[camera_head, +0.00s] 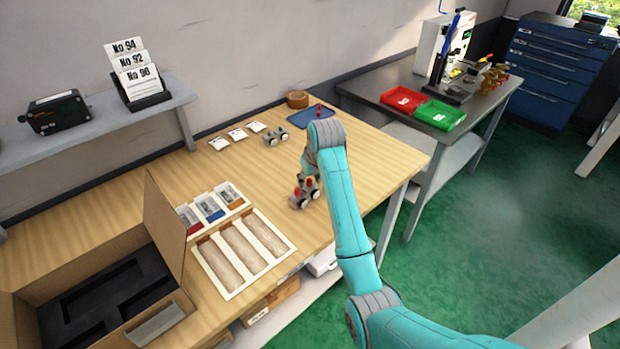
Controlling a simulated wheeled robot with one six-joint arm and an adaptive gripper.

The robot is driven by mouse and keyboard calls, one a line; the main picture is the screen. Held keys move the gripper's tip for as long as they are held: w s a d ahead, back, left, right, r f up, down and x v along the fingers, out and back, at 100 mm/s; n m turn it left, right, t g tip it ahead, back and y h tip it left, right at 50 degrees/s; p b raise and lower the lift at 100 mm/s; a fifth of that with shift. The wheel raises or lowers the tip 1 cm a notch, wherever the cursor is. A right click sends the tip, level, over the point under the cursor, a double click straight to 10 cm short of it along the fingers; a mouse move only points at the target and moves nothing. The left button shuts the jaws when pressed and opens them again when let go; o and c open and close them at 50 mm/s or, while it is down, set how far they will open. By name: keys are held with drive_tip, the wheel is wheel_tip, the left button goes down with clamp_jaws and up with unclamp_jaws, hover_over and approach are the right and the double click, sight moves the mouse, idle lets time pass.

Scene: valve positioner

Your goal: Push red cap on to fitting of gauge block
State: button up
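A small grey block with red parts on it (304,194) stands on the wooden bench, just left of my teal arm. It looks like the gauge block, but its fitting is too small to make out. My gripper (307,176) is at or just above this block, largely hidden by my wrist and forearm. I cannot see its fingers clearly, or whether they touch the block or hold a cap. A small red piece (319,111), possibly a cap, shows at the blue mat (300,117) behind my arm.
A second grey block (276,136) sits farther back, beside white cards (237,134). A parts tray (211,209), a long-slotted tray (240,254) and an open cardboard box (100,290) occupy the left. Red (404,100) and green (440,115) bins stand on another table.

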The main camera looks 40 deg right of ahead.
drive_tip(key=v, duration=0.7)
drive_tip(key=shift+r, duration=0.15)
drive_tip(key=shift+s, duration=0.1)
